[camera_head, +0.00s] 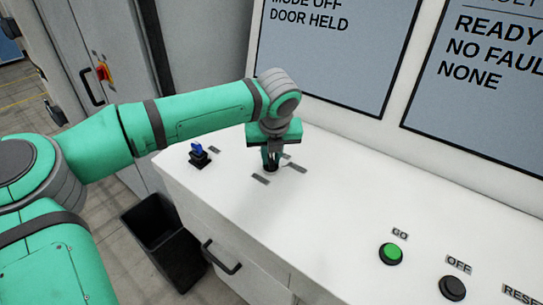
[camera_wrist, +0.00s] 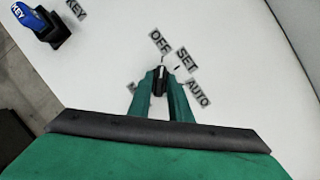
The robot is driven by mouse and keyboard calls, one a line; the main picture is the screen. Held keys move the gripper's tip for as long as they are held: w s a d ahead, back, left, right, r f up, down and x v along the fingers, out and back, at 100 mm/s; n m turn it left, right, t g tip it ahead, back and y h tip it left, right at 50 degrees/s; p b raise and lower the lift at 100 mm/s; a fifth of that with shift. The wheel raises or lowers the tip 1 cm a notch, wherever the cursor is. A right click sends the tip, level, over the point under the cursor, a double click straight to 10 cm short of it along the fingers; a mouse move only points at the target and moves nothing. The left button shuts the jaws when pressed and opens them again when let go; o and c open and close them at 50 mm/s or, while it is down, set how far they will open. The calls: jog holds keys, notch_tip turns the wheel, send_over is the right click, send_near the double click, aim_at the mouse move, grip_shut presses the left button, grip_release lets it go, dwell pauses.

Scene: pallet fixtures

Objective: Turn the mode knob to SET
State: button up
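The mode knob (camera_wrist: 161,79) is a small dark knob with a light mark on top, on the white console top. Its labels OFF (camera_wrist: 160,41), SET (camera_wrist: 187,60) and AUTO (camera_wrist: 198,93) fan out around it; another label is mostly hidden behind a finger. The light mark points up, toward the OFF side. My gripper (camera_wrist: 161,84) points down at the knob, with one finger on each side, and appears shut on it. In the head view my gripper (camera_head: 270,163) largely hides the knob. The left screen (camera_head: 325,50) reads MODE OFF and DOOR HELD.
A blue key switch (camera_head: 198,154) stands left of the knob; it also shows in the wrist view (camera_wrist: 42,27). A green GO button (camera_head: 390,253) and a dark OFF button (camera_head: 452,288) sit to the right. A black bin (camera_head: 165,240) stands on the floor beside the console.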

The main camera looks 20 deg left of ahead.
grip_shut()
jog(key=shift+m, duration=0.3)
jog(key=m+h, duration=0.1)
jog(key=m, duration=0.2)
jog(key=shift+a+m+h, duration=0.15)
jog(key=shift+m+h, duration=0.15)
jog(key=shift+h, duration=0.1)
jog(key=shift+a+m+h, duration=0.1)
jog(key=shift+m+h, duration=0.7)
jog(key=shift+m, duration=1.5)
jog(key=o, duration=0.5)
grip_release()
jog(key=shift+w, duration=0.1)
